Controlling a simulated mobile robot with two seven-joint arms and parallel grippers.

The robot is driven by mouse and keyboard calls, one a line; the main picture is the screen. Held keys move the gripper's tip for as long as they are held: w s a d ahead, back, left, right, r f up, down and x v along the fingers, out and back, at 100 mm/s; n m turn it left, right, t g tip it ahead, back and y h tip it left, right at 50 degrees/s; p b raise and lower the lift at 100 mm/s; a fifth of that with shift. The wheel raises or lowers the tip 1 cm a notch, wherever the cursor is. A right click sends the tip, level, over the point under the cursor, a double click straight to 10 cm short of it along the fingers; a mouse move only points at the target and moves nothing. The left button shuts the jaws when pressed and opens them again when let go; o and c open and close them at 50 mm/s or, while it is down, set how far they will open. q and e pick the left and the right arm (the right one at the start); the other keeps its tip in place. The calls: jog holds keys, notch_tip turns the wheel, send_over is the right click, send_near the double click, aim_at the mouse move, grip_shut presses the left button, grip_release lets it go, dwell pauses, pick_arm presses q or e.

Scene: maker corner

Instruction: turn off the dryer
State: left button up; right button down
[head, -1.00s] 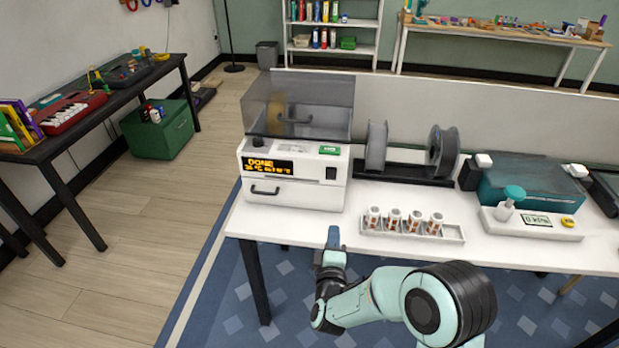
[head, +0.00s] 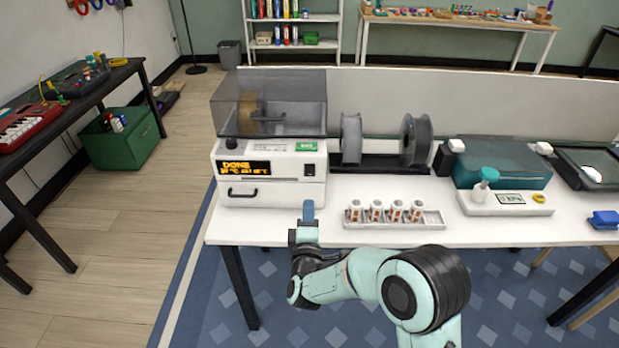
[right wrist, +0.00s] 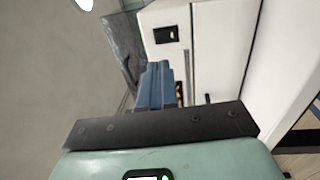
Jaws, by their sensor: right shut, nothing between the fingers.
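The dryer (head: 270,188) is a white box on the white table, with a smoky clear lid (head: 268,103) over a spool. Its front has a display with orange lettering that reads DONE on top, a drawer handle and a black rocker switch (head: 310,169) at the right. The switch also shows in the right wrist view (right wrist: 166,35), ahead of the fingers. My right gripper (head: 308,208) has blue fingers and is shut and empty. It is in front of the dryer, below the switch in the picture, seemingly not touching it. The fingers also show in the right wrist view (right wrist: 157,84). My left gripper is out of view.
A tray (head: 395,222) of several small jars stands right of the dryer's front. Behind it is a rack with two dark spools (head: 414,140). A teal-lidded machine (head: 500,165) stands farther right. Floor is open to the left.

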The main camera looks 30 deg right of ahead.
aim_at(310, 169)
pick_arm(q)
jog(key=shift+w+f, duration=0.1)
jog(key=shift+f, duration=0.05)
pick_arm(e)
jog(key=x, duration=1.1)
jog(key=shift+w+d, duration=0.1)
